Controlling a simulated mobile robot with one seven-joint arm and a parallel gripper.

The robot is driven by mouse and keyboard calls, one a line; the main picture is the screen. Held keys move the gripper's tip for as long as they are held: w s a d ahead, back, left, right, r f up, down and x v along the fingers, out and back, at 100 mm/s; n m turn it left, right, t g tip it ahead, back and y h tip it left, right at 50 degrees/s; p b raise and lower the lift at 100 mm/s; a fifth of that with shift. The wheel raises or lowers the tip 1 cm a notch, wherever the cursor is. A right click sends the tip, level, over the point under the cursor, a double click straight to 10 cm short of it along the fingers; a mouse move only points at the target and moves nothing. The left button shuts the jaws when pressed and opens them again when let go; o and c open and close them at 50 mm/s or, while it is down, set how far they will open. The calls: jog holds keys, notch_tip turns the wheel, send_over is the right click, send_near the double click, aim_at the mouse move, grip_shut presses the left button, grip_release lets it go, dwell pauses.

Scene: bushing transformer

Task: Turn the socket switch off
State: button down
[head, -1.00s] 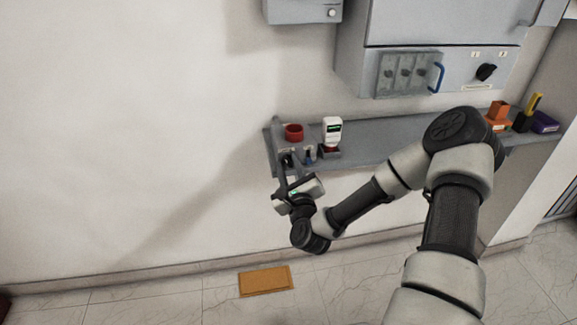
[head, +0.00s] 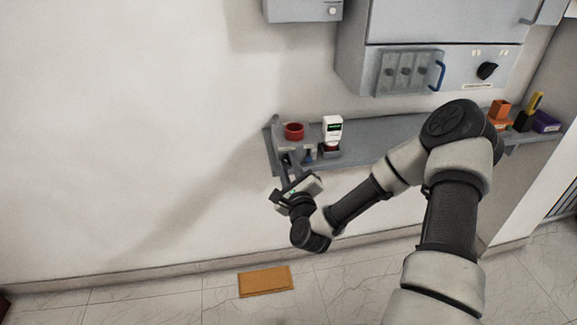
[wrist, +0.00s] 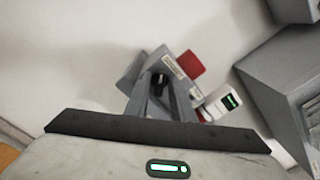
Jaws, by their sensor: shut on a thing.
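The socket switch is a small dark knob (wrist: 161,86) on a grey box (wrist: 173,66) with a pale label, at the left end of the wall shelf. In the wrist view it sits between the two fingertips of my gripper (wrist: 163,92). My gripper (head: 287,162) is shut on it, reaching up from below and in front of the shelf in the head view. The fingers hide much of the knob, so its exact angle cannot be read.
A red ring-shaped object (head: 293,131) and a white meter with a green display (head: 332,130) stand close by on the shelf (head: 385,137). A large grey cabinet (head: 440,30) hangs above. Orange (head: 499,109) and purple (head: 545,122) items are at the right. The wall at left is clear.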

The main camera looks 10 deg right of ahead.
jog(key=n+b, duration=0.1)
jog(key=n, duration=0.1)
jog(key=n+b, duration=0.1)
jog(key=n, duration=0.2)
jog(key=shift+f+n, duration=0.2)
jog(key=shift+n, duration=0.1)
jog(key=shift+n+b, duration=1.15)
jog(key=shift+n, duration=0.95)
jog(key=c, duration=1.8)
grip_release()
jog(key=shift+s, duration=0.1)
